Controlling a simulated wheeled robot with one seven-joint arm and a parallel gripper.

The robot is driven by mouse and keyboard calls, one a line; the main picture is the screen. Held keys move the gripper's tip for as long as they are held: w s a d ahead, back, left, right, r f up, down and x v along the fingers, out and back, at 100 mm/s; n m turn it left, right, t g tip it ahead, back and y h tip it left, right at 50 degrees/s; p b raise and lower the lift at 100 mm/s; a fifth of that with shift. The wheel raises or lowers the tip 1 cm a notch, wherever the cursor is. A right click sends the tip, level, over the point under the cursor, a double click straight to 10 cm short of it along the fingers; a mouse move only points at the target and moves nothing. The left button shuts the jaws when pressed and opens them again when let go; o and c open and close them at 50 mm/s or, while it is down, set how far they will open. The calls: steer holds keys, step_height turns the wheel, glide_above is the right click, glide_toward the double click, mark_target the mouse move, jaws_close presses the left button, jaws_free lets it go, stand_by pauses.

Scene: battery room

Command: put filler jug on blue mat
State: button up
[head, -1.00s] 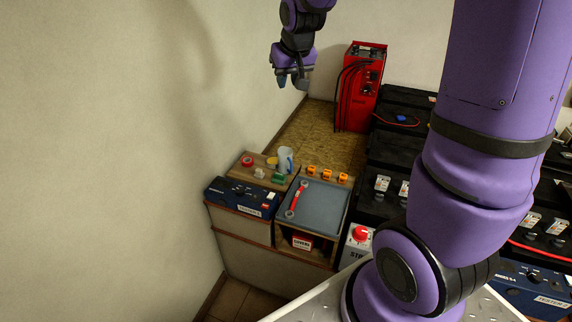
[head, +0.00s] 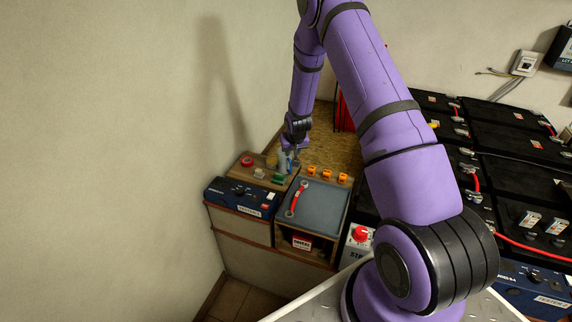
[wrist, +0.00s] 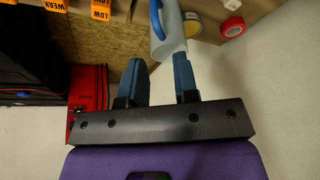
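The filler jug (head: 283,157), pale with a blue handle, stands on the wooden top at the back left in the head view, partly hidden by my gripper. My gripper (head: 294,153) is beside and just above it. In the wrist view my gripper (wrist: 160,68) has its two blue fingers apart with nothing clamped between them. The jug (wrist: 172,38) and its handle lie just beyond the fingertips, nearer the right finger; contact cannot be told. The blue-grey mat (head: 325,208) lies on the wooden box right of the jug, with a red tool (head: 296,199) on its left side.
Orange tags (head: 327,173) line the mat's far edge. A red tape roll (head: 247,161), a yellow roll (wrist: 187,23) and a green item (head: 278,178) are near the jug. A blue tester (head: 242,197) sits in front. The mat's middle and right are clear.

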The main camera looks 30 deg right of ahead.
mark_target(291, 167)
steer(key=x, duration=0.8)
steer(key=s+x, duration=0.1)
steer(key=x, duration=0.3)
steer(key=shift+d+f, duration=0.15)
steer(key=shift+f, duration=0.3)
jaws_close()
